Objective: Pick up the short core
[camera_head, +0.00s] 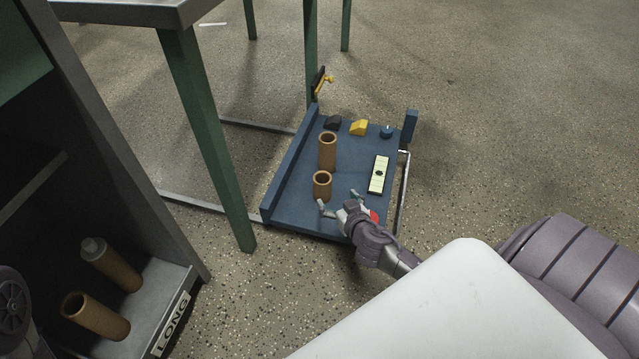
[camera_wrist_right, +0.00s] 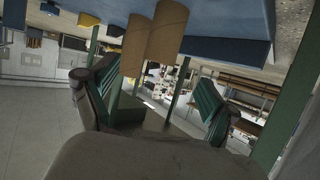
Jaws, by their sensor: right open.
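The short core (camera_head: 322,187), a brown open-topped tube, stands upright on the blue tray (camera_head: 284,180). In the right wrist view the short core (camera_wrist_right: 168,32) hangs at the top, as the picture is upside down. My right gripper (camera_head: 339,200) is open and empty at the near side of the short core, its fingers spread toward it. No contact can be made out. The right wrist view shows the open fingers (camera_wrist_right: 152,100) with the core above the gap between them.
A taller core (camera_head: 327,153) stands just behind the short one. A pale level-like block (camera_head: 378,175), black block (camera_head: 333,123), yellow block (camera_head: 359,127) and blue knob (camera_head: 387,132) sit on the tray. A shelf labelled LONG (camera_head: 170,325) holds brown tubes, left. A green table leg (camera_head: 212,140) stands left.

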